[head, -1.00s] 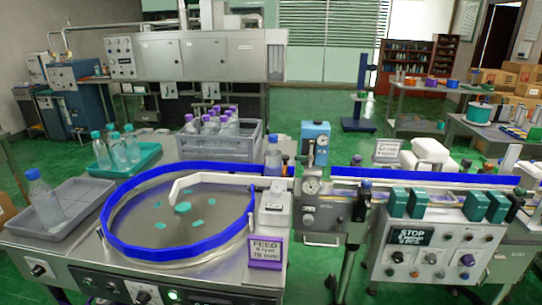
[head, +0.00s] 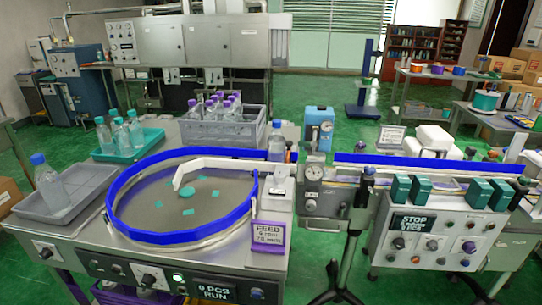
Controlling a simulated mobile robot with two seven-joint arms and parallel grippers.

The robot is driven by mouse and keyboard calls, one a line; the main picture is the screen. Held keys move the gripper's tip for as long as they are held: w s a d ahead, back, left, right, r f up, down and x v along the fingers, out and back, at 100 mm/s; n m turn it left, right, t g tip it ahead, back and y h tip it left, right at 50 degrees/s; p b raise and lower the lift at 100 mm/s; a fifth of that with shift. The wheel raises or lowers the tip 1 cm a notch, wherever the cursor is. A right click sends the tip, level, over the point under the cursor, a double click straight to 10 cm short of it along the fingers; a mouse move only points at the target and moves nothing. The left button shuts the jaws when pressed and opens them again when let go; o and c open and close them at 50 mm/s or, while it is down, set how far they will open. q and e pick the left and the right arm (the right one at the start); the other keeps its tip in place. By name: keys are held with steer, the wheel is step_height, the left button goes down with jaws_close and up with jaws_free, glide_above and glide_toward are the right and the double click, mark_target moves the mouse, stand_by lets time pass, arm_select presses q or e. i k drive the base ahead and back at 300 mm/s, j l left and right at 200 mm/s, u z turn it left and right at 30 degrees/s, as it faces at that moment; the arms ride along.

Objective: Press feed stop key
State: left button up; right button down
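A steel feed table stands in front of me, with a round turntable (head: 215,215) ringed in blue. Its front panel (head: 110,271) carries black knobs, a lit green button (head: 178,277), a display (head: 213,289) reading "0 PCS RUN" and a dark control (head: 257,293) at its right end. A purple-edged sign (head: 268,236) reading "FEED" stands at the table's right corner. I cannot tell which control is the feed stop key. Neither of my grippers shows in the head view.
A grey tray (head: 85,208) holding a bottle, a teal tray (head: 150,143) of bottles and a grey crate (head: 205,133) stand around the turntable. Green floor shows between the two panels.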

mark_target(114, 270)
steer(key=u, duration=1.2)
